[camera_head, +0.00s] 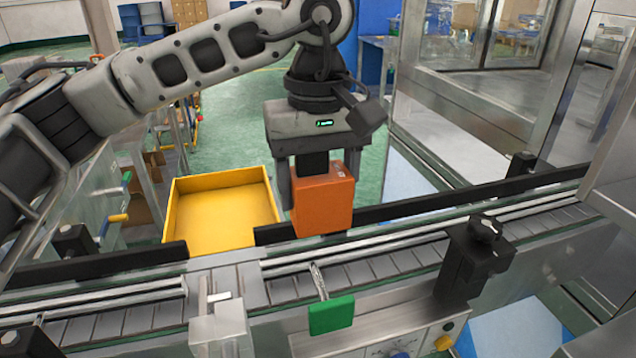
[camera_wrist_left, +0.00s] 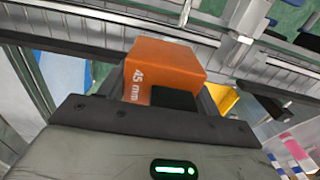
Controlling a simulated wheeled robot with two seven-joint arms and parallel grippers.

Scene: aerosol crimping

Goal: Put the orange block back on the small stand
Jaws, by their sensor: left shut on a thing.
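The orange block (camera_head: 323,200) is held in my left gripper (camera_head: 318,180), above the far rail of the conveyor. In the left wrist view the block (camera_wrist_left: 165,62) sits between the fingers of the left gripper (camera_wrist_left: 160,98), with "45 mm" printed on one face. The left gripper points down and is shut on the block. I cannot identify the small stand for certain. A green plate (camera_head: 331,314) on a thin rod stands at the near side of the conveyor, below the block in the head view. My right gripper is not in view.
The slatted conveyor (camera_head: 388,266) runs across the view with dark guide rails (camera_head: 130,265). A yellow bin (camera_head: 222,207) stands beyond it to the left. A black clamp block (camera_head: 474,262) rises on the near right. A metal-framed enclosure (camera_head: 480,110) stands at the right.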

